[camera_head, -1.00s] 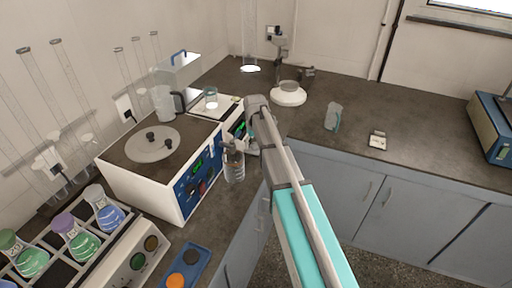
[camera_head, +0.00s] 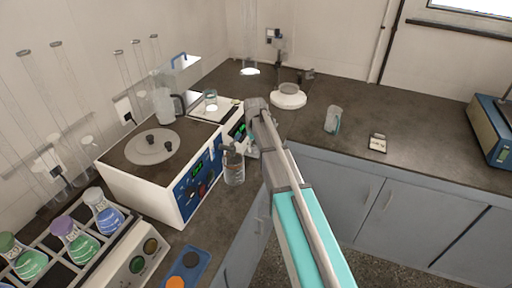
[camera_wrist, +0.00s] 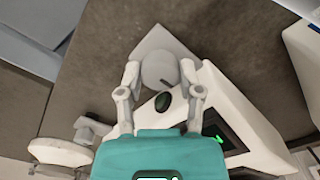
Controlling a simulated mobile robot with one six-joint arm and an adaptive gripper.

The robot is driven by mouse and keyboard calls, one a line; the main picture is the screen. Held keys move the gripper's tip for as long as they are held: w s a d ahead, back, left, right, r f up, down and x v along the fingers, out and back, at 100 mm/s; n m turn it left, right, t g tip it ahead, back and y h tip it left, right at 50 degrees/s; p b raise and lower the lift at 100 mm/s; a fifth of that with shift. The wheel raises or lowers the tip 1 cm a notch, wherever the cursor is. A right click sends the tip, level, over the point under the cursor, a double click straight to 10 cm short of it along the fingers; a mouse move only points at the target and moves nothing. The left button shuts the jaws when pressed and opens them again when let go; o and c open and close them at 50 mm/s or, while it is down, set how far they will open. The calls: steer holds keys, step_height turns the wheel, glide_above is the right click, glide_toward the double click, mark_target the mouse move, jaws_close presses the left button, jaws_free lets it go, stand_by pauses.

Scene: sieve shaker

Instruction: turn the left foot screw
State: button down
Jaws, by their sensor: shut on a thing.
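A grey round foot screw (camera_wrist: 160,70) with a dark mark on its face sits at the corner of the white balance (camera_wrist: 236,105) in the wrist view. My gripper (camera_wrist: 159,72) has one finger on each side of the screw and is shut on it. A dark green oval (camera_wrist: 163,102), perhaps a bubble level, lies on the balance between the fingers. In the head view the balance (camera_head: 224,108) carries a glass beaker (camera_head: 210,100), and my arm hides the foot screw and most of the gripper.
A clear bottle (camera_head: 233,165) stands close to the left of my gripper. A white machine with a round plate (camera_head: 152,147) is further left. A flask rack (camera_head: 75,262) is at lower left. The counter right of my arm holds a small beaker (camera_head: 333,118) and is mostly clear.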

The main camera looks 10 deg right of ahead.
steer(key=shift+m, duration=2)
steer(key=shift+c, duration=1.3)
jaws_free()
steer(key=s+r+n+p, duration=0.1)
steer(key=s+r+p, duration=0.1)
steer(key=s, duration=1.1)
steer(key=s+r+p, duration=0.3)
steer(key=s, duration=1)
steer(key=shift+d+r+n, duration=0.15)
steer(key=shift+d+n, duration=0.15)
steer(key=shift+n, duration=0.1)
